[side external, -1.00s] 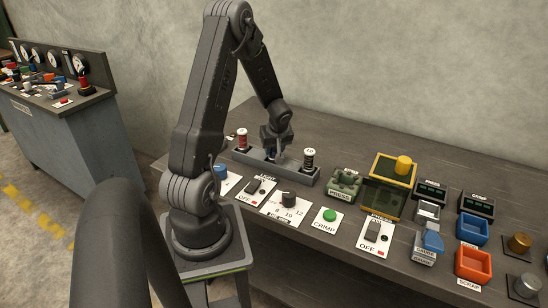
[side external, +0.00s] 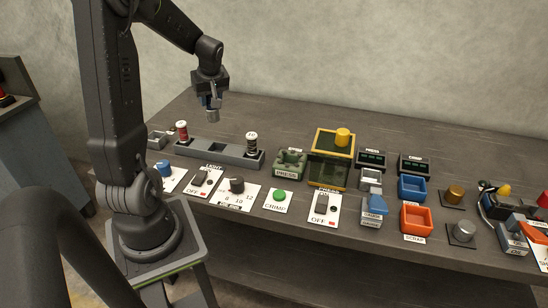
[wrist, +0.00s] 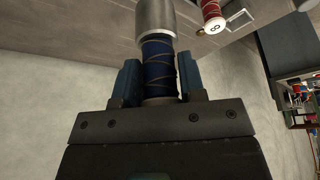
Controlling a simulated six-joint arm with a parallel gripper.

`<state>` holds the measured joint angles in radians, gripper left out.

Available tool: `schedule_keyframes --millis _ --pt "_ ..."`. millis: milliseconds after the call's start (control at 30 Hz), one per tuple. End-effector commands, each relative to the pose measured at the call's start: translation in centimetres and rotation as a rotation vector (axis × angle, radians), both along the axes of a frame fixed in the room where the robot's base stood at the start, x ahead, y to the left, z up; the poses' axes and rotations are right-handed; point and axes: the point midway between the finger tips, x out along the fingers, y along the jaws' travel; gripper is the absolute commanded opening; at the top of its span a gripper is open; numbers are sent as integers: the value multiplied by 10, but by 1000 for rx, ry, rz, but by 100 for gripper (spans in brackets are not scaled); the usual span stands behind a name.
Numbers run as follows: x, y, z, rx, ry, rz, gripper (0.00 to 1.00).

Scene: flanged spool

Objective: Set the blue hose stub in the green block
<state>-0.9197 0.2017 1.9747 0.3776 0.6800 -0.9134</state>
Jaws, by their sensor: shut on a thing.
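The blue hose stub (wrist: 158,62) is between my gripper's (wrist: 158,78) two fingers in the wrist view, with a silver metal sleeve (wrist: 155,18) on its far end. In the side view my gripper (side external: 210,102) is shut on it and holds it in the air above the grey rack (side external: 217,150), silver end (side external: 212,116) down. The green block (side external: 290,163), marked PRESS, stands on the bench to the right of the rack, apart from my gripper. The fingers hide part of the stub.
A red spool (side external: 182,131) and a black spool (side external: 251,144) stand in the rack. The yellow-framed press (side external: 332,160) is right of the green block. Blue (side external: 412,188) and orange (side external: 416,217) bins lie further right. Switch panels and a green button (side external: 279,195) line the front.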

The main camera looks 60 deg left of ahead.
Motion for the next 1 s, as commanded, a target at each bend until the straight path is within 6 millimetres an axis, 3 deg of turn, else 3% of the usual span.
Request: schedule_keyframes --millis 100,367,567,700,1000 --pt "0 0 24 4 -3 0 4" --pt "48 -30 19 -4 1 -179 4" --pt "100 -75 19 -5 1 -394 4" --pt "137 -117 19 -5 2 -567 4" --pt "175 -175 19 -2 1 -776 4"
